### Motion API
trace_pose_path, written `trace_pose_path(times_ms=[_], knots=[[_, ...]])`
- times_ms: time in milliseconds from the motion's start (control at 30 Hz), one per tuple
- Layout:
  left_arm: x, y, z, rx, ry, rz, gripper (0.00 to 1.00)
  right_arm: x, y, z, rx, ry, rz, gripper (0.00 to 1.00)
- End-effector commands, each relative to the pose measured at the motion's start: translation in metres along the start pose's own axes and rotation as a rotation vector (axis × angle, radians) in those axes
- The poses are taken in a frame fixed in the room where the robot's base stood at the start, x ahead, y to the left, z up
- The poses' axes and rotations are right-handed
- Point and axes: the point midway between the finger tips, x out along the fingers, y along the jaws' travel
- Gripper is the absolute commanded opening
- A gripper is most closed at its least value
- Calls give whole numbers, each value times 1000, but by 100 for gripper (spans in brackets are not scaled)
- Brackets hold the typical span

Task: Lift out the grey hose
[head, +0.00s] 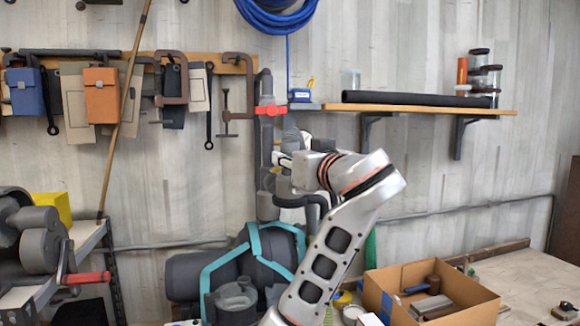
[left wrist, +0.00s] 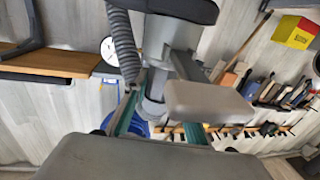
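The dark grey ribbed hose (left wrist: 122,45) hangs in a curve beside a grey upright pipe in the left wrist view. In the head view a dark curved hose end (head: 318,201) shows just below my wrist. My left gripper (head: 281,178) is in front of the upright pipe (head: 266,150), close to the hose. Its two pads (left wrist: 190,127) show apart in the left wrist view, with nothing clearly between them. The gripper hides part of the pipe and hose. My right gripper is not in view.
A shelf (head: 420,107) with jars is right of the pipe. A grey machine with teal straps (head: 255,262) is below. A cardboard box (head: 430,280) stands on the bench at right. Tools hang at left, above a bench vise (head: 40,240). A blue hose coil (head: 275,15) hangs above.

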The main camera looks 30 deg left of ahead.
Motion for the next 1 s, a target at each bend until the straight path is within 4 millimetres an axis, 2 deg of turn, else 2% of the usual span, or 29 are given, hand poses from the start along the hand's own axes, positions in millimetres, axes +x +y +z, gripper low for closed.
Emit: trace_pose_path(times_ms=[367, 567, 767, 1000], knots=[[0, 0, -1, -1, 0, 0, 0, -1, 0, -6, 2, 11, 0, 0], [0, 0, -13, -4, 0, 0, 0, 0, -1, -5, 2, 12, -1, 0], [-1, 0, -46, -7, 0, 2, 0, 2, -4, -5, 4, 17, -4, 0], [-1, 0, -113, -6, 1, 2, 0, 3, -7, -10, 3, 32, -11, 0]])
